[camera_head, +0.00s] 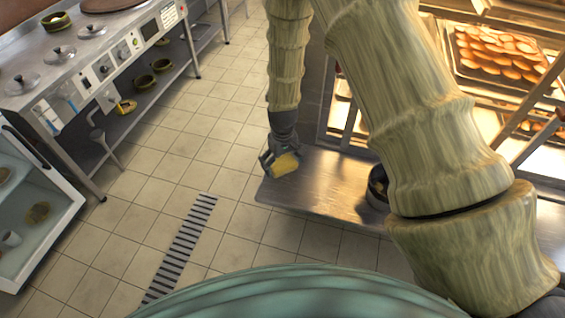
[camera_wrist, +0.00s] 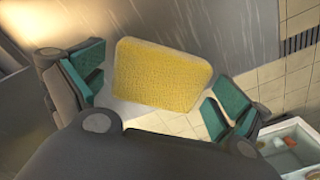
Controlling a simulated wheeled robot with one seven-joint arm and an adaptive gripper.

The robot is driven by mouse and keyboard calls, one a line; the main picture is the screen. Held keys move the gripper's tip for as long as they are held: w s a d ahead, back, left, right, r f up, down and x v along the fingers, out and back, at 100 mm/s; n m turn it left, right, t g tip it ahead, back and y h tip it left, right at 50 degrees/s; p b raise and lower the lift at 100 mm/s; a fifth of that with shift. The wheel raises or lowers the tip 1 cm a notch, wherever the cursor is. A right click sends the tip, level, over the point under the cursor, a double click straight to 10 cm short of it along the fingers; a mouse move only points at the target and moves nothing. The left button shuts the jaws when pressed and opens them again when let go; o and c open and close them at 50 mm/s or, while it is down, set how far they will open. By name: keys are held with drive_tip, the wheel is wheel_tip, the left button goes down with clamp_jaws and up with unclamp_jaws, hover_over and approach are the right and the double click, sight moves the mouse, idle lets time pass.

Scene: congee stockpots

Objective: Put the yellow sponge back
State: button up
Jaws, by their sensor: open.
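The yellow sponge (camera_head: 286,164) is a rounded block at the left end of a steel surface (camera_head: 325,190) in the head view. In the wrist view the sponge (camera_wrist: 160,75) lies between the teal finger pads, with gaps visible on both sides. My gripper (camera_head: 274,160) is at the sponge with its fingers open around it; it also shows in the wrist view (camera_wrist: 158,84). I cannot tell whether the sponge's underside rests fully on the steel.
A dark round container (camera_head: 377,187) stands on the steel surface, partly behind my arm. A lit rack holds a tray of pastries (camera_head: 500,55). A steel counter with pot lids (camera_head: 92,29) is at the upper left. Tiled floor with a drain grate (camera_head: 180,248) lies between.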

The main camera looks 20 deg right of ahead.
sight(283, 162)
wheel_tip(283, 162, up, 12)
drive_tip(key=shift+b, duration=0.4)
idle(0.3)
drive_tip(key=shift+r, duration=0.15)
